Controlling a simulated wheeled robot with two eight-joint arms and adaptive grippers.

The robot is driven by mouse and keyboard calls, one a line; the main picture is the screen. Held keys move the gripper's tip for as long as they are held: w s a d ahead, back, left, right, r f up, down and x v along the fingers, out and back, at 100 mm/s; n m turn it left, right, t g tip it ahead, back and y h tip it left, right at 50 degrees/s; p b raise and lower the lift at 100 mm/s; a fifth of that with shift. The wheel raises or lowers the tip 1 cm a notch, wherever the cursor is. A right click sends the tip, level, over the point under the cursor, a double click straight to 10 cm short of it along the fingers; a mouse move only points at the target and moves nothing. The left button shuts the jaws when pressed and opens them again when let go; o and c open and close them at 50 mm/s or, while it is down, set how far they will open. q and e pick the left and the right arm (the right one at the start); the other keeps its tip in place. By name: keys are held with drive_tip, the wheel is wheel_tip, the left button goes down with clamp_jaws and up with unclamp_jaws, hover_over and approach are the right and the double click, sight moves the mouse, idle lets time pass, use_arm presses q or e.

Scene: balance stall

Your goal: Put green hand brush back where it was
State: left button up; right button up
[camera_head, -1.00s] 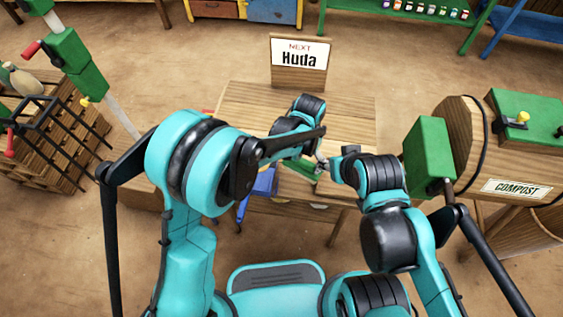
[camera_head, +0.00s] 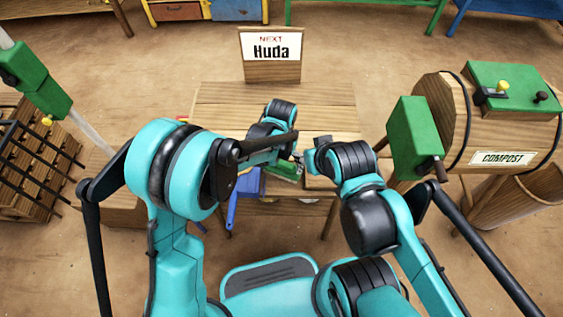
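The green hand brush (camera_head: 287,171) shows as a green strip with a pale edge near the front of the wooden table, partly covered by my arm. My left gripper (camera_head: 293,157) is right at the brush; its fingers are small and mostly hidden, so I cannot tell whether they grip it. My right gripper (camera_head: 312,157) is just to the right of the brush, pointing left; its fingers are not clear. A blue dustpan (camera_head: 246,184) is left of the brush at the table's front, its handle hanging down toward me.
The wooden table (camera_head: 325,100) is bare at the back, with a "Huda" sign (camera_head: 271,47) behind it. A compost drum (camera_head: 500,130) with a green box (camera_head: 410,138) stands close on the right. A wooden crate rack (camera_head: 35,165) stands at the left.

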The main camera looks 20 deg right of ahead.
use_arm(q)
drive_tip(key=shift+r, duration=0.15)
drive_tip(key=shift+r+p, duration=0.3)
drive_tip(key=shift+r, duration=0.05)
wheel_tip(320, 180, up, 11)
drive_tip(key=p, duration=0.3)
drive_tip(key=shift+r+p, duration=0.2)
drive_tip(key=shift+p, duration=0.2)
drive_tip(key=s+a+r+n+t, duration=0.1)
drive_tip(key=a+r+n, duration=0.1)
drive_tip(key=a+r, duration=0.35)
drive_tip(key=s+a+r+n+t+h, duration=0.1)
drive_tip(key=s+a+r+t, duration=0.1)
drive_tip(key=a, duration=0.7)
drive_tip(key=s+a+r+n+t, duration=0.1)
drive_tip(key=a+r+n, duration=0.1)
drive_tip(key=a+r, duration=0.35)
drive_tip(key=s+a+f+n+t, duration=0.1)
drive_tip(key=s+a, duration=0.2)
drive_tip(key=a, duration=0.2)
drive_tip(key=s+a+f+n+t+y, duration=0.1)
drive_tip(key=s+a+t, duration=0.1)
drive_tip(key=a, duration=0.3)
drive_tip(key=shift+s+a+n, duration=0.4)
drive_tip(key=shift+s, duration=0.2)
